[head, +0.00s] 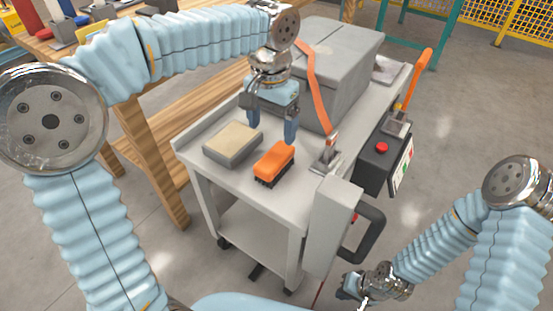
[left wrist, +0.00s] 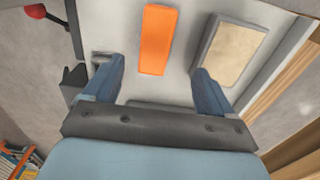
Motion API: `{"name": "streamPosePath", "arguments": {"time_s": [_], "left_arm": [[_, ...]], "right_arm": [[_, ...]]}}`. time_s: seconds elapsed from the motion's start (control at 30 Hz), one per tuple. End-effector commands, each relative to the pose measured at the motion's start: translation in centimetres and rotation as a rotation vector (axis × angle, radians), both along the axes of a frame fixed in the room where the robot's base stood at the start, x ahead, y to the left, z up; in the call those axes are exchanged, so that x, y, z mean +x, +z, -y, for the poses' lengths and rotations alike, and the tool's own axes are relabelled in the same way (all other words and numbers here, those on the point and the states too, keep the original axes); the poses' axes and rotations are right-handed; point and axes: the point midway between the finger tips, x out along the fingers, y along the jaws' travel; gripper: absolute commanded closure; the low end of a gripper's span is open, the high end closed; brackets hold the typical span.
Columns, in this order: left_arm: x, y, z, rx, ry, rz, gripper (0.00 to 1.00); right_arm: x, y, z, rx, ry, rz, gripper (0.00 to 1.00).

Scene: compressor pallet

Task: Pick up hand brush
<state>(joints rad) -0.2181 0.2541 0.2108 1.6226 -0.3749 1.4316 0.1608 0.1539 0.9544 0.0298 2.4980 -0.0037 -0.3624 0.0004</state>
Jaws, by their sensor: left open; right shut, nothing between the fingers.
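The hand brush (head: 274,161) has an orange top and dark bristles. It lies bristles down on the grey cart top (head: 215,175), near its front edge. In the left wrist view the orange brush (left wrist: 157,40) shows beyond the fingertips, between their lines. My left gripper (head: 272,132) is open and empty, pointing down above and just behind the brush, apart from it. My right gripper (head: 352,294) is shut and empty, low at the right beside the cart, away from the brush.
A grey block with a beige top (head: 233,143) lies left of the brush. A large grey case (head: 335,65) with an orange strap stands behind. A metal clamp (head: 327,160) is to the right. A control box with a red button (head: 382,148) hangs on the cart's right side. A wooden workbench (head: 165,140) stands left.

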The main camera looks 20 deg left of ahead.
Motion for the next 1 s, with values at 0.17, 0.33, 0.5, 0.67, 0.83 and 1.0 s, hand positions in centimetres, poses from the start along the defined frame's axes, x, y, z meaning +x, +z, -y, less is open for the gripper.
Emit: {"name": "streamPosePath", "arguments": {"time_s": [0.17,0.33,0.5,0.67,0.83,1.0], "left_arm": [[0.0,-3.5,0.0,0.000,0.000,-0.003,0.15],[-0.1,-4.9,0.1,-0.001,0.000,-0.001,0.15],[-0.3,-7.4,0.6,0.001,-0.001,-0.005,0.15],[-0.3,-9.4,0.7,0.000,0.000,-0.002,0.15],[-0.3,-9.8,0.7,-0.001,0.000,0.000,0.15],[-0.2,-9.8,0.7,-0.001,0.000,0.000,0.26]], "right_arm": [[0.0,-0.5,0.0,-0.001,-0.001,0.000,1.00],[0.0,-0.6,0.0,-0.001,-0.001,0.000,1.00],[0.0,-0.7,0.0,-0.001,-0.001,0.000,1.00],[0.0,-0.8,0.0,-0.001,-0.002,0.001,1.00],[0.0,-0.8,0.0,-0.001,-0.002,0.001,1.00],[0.0,-0.8,0.0,-0.001,-0.003,0.001,1.00]]}}
